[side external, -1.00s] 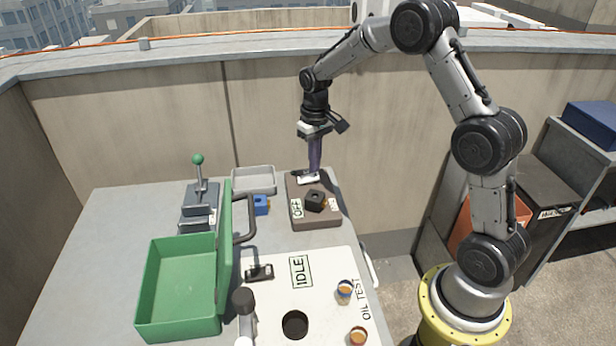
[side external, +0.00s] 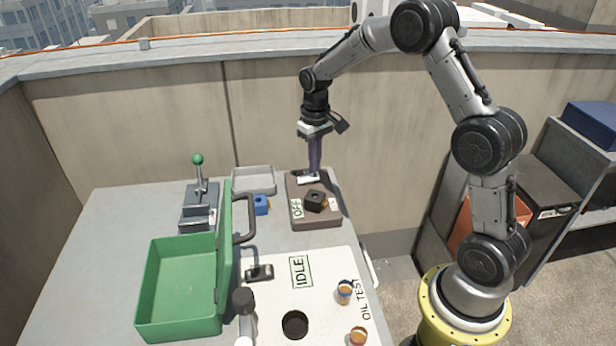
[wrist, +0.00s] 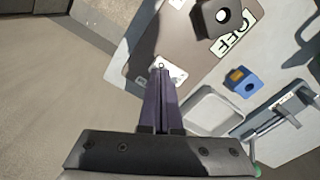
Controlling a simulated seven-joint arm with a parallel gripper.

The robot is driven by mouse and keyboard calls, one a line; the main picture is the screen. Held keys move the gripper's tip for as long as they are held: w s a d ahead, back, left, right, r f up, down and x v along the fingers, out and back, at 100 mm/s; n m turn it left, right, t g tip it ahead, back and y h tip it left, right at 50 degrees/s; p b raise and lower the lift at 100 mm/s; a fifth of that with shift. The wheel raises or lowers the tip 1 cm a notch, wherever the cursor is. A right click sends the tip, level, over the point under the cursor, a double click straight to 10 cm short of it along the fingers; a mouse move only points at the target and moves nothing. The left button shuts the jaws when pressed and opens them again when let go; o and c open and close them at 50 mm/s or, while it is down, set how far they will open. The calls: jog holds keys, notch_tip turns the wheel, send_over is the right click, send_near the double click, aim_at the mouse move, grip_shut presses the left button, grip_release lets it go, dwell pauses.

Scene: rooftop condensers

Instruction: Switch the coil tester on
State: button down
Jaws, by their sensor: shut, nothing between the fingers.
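A brown box (side external: 316,221) stands at the far right of the table, with a black knob (side external: 315,199) and a label reading OFF (side external: 296,208) beside it. Another label at the knob's right is too small to read. A white plate (side external: 308,179) is at the box's far end. My gripper (side external: 313,176) is shut and empty, pointing down at this plate; contact is hard to tell. In the wrist view the fingertips (wrist: 161,70) overlap the plate, and the knob (wrist: 225,15) is beyond them. A pale panel (side external: 325,270) in front reads IDLE and, partly hidden, OIL TEST.
Left of the box are a blue block (side external: 261,205), a grey tray (side external: 254,181) and a green-knobbed lever (side external: 199,190). A green open case (side external: 178,288) stands front left. The panel holds small cups (side external: 345,291) and a dark hole (side external: 295,324). A wall rises behind.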

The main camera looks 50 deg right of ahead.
aim_at(314, 176)
jog(key=shift+f, duration=1)
dwell(0.6)
jog(key=shift+r, duration=3.55)
jog(key=shift+a, duration=0.1)
